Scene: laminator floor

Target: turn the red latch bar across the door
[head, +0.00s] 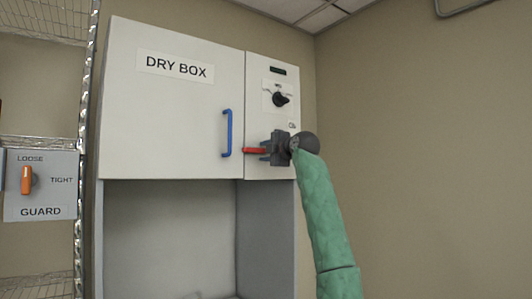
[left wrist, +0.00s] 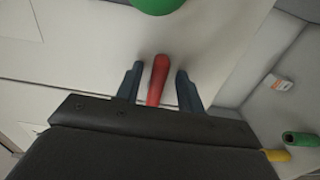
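The red latch bar (head: 253,150) lies about level in the head view, with its left end at the seam between the dry box door (head: 180,115) and the panel on its right. My left gripper (head: 265,150) is at the bar and hides its right part. In the left wrist view the red bar (left wrist: 158,80) stands between the two fingers of my left gripper (left wrist: 160,70). A gap shows on each side, so the gripper is open around the bar. My right gripper is in neither view.
A blue door handle (head: 227,133) is left of the bar. A black knob (head: 280,99) sits above my gripper. An open bay (head: 170,235) lies below the door. A guard panel (head: 40,190) hangs at far left. Green items, including a cylinder (left wrist: 298,138), show in the wrist view.

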